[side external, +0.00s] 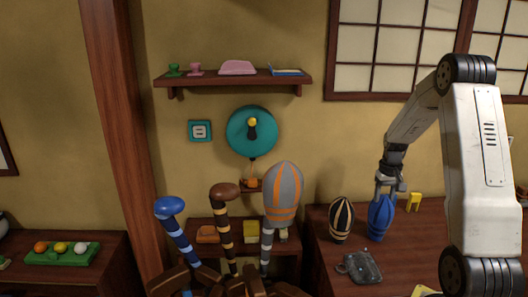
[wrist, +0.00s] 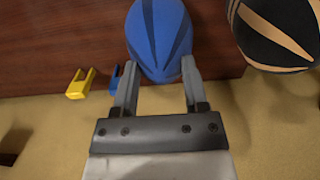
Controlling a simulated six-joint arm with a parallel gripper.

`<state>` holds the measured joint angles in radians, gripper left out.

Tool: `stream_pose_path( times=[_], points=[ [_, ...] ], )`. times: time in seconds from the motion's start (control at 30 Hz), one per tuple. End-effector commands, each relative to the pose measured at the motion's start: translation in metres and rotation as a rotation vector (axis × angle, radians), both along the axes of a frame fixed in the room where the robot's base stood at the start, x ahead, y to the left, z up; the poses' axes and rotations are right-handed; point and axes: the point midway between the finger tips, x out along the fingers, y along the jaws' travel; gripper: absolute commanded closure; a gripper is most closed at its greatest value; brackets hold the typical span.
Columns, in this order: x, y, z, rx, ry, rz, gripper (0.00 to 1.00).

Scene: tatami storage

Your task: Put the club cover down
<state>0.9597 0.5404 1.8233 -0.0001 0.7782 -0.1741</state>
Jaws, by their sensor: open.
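A blue club cover with dark stripes (side external: 380,220) stands upright on the brown table at the right in the side view. It also shows in the wrist view (wrist: 160,42) at the top centre. My gripper (side external: 389,190) is at the top of this blue cover, pointing down. In the wrist view my gripper (wrist: 155,75) has its two fingers apart, one on each side of the blue cover's near end. I cannot tell whether the fingers touch it. A black and tan striped cover (side external: 341,220) stands to its left. A grey and orange cover (side external: 283,190) sits on a club.
On the table are a dark grey pouch-like item (side external: 360,267) in front and a yellow piece (side external: 413,202) behind the blue cover. Clubs with blue (side external: 170,207) and brown (side external: 224,192) heads stand left of the table. A wall shelf (side external: 232,80) is above.

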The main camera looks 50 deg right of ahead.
Motion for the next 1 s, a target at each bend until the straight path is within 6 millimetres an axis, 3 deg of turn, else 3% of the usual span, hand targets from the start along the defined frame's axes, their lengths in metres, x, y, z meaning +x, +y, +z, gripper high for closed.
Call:
stream_pose_path(
  times=[0.27,0.8,1.0],
  points=[
    [0.000,0.000,0.024,-0.002,-0.002,0.000,0.44],
    [0.000,-0.001,0.106,-0.004,-0.002,0.000,0.44],
    [0.000,0.000,0.119,-0.001,-0.001,0.000,0.44]
  ],
)
